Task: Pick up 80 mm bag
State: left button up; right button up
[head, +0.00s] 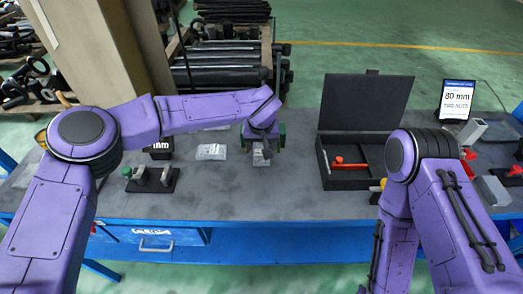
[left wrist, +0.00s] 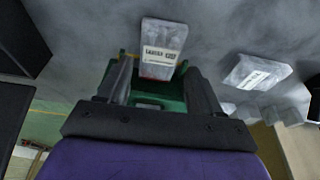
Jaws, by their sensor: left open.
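A small clear bag with a white label (head: 261,158) lies on the grey table below my left gripper (head: 262,144) in the head view. In the left wrist view the same bag (left wrist: 162,48) lies just beyond the fingertips of my left gripper (left wrist: 158,72), roughly between them. The gripper is open, and I cannot tell whether it touches the bag. The label's print is too small to read surely. A second clear bag (head: 212,152) lies to the left; it also shows in the left wrist view (left wrist: 257,72). My right gripper is out of view.
A black case (head: 365,105) stands open with a red-handled tool (head: 347,164) inside. A screen (head: 457,98) at the right reads "80 mm TWO NUTS". A small stand (head: 150,180) is at the left. Between stand and case, the table front is clear.

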pick_arm(q)
jog(key=x, duration=0.2)
jog(key=p+x, duration=0.1)
jog(key=x, duration=0.3)
jog(key=shift+w+r+p, duration=0.15)
jog(key=shift+w+p, duration=0.15)
jog(key=shift+w, duration=0.05)
jog(key=shift+s+r, duration=0.15)
jog(key=shift+s, duration=0.15)
jog(key=shift+c, duration=0.3)
jog(key=shift+w, duration=0.1)
jog(key=c, duration=0.9)
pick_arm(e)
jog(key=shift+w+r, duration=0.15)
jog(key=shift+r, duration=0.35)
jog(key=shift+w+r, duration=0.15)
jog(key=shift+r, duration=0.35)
pick_arm(q)
jog(key=shift+r, duration=0.1)
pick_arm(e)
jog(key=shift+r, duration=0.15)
